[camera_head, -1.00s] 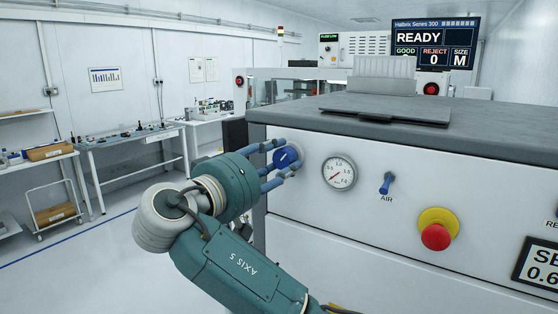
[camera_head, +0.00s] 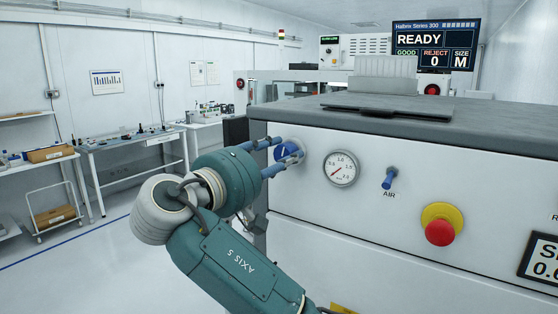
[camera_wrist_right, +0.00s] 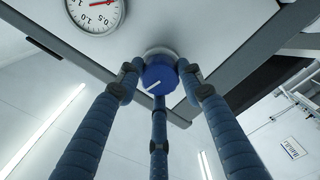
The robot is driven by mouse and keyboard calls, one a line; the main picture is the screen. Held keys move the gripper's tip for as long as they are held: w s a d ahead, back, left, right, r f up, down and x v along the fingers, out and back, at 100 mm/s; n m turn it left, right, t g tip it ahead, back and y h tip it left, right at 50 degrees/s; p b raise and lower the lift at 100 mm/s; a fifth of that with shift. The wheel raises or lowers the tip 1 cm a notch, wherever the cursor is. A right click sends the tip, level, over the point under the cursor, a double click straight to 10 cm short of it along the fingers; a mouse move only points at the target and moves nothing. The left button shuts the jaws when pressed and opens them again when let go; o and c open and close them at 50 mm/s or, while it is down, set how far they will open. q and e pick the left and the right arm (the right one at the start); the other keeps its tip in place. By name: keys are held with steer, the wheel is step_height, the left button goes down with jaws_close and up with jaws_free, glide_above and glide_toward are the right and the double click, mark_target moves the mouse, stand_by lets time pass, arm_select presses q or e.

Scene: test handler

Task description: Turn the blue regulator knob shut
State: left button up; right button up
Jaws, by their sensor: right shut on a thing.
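The blue regulator knob (camera_head: 286,151) sits on the white front panel of the machine, left of the round pressure gauge (camera_head: 340,168). A white pointer line marks its face. It also shows in the wrist view (camera_wrist_right: 159,75). My right gripper (camera_head: 282,150) is shut on the knob, its three blue fingers spaced around it. The fingers hide part of the knob in the head view. The gauge needle points to the lower left in the head view. My left gripper is not in view.
A blue AIR lever (camera_head: 389,178) and a red emergency button (camera_head: 440,231) on a yellow ring are right of the gauge. The machine's grey top (camera_head: 420,122) overhangs the panel. A bench (camera_head: 130,142) stands far left, with open floor in front.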

steer(key=shift+r+n, duration=0.25)
steer(key=shift+n, duration=0.95)
